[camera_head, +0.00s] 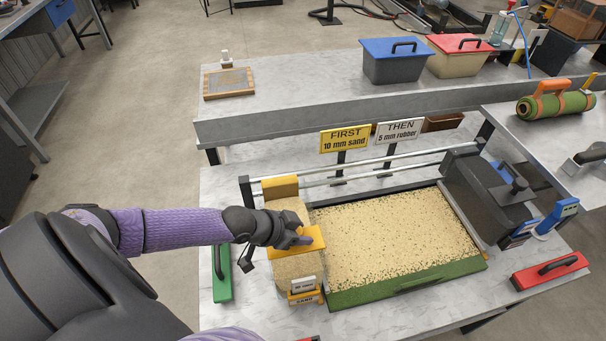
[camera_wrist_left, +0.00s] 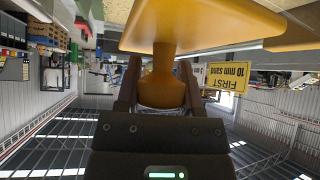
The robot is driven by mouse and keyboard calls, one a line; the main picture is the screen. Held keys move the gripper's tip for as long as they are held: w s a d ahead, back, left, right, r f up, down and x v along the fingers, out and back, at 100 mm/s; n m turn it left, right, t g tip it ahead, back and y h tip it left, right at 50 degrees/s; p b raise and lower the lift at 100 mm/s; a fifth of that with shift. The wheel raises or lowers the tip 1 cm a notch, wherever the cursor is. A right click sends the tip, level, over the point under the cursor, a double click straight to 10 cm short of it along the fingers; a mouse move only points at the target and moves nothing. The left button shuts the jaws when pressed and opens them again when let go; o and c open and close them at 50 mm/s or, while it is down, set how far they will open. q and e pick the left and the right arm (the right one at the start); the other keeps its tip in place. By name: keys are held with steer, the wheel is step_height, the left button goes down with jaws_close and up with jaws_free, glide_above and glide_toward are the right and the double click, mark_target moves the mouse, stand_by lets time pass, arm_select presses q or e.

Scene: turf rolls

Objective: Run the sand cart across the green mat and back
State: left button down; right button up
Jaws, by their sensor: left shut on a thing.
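The sand cart (camera_head: 293,268), a yellow hopper filled with sand and marked SAND, stands at the left end of the green-edged mat (camera_head: 400,284). The mat's surface is covered with pale sand, with green specks showing through. My left gripper (camera_head: 290,240) is shut on the cart's yellow handle, which hides part of the cart's top. In the left wrist view the yellow handle (camera_wrist_left: 163,62) sits between the two fingers. My right gripper is not in view.
A dark cart (camera_head: 488,195) stands at the mat's right end, and rails (camera_head: 350,165) run along the back. Signs reading FIRST 10 mm sand (camera_head: 345,139) and THEN 5 mm rubber (camera_head: 399,132) stand behind.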

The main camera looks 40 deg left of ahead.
arm_select(q)
steer(key=shift+a+f, duration=0.1)
stand_by(0.4)
steer(key=c, duration=0.5)
jaws_free()
steer(key=shift+s, duration=0.1)
steer(key=shift+c, duration=0.2)
steer(key=o, duration=0.3)
steer(key=shift+s+a, duration=0.15)
steer(key=p+v, duration=0.5)
steer(key=v, duration=0.4)
steer(key=shift+r, duration=0.3)
steer(key=shift+s+r, duration=0.1)
steer(key=shift+s, duration=0.1)
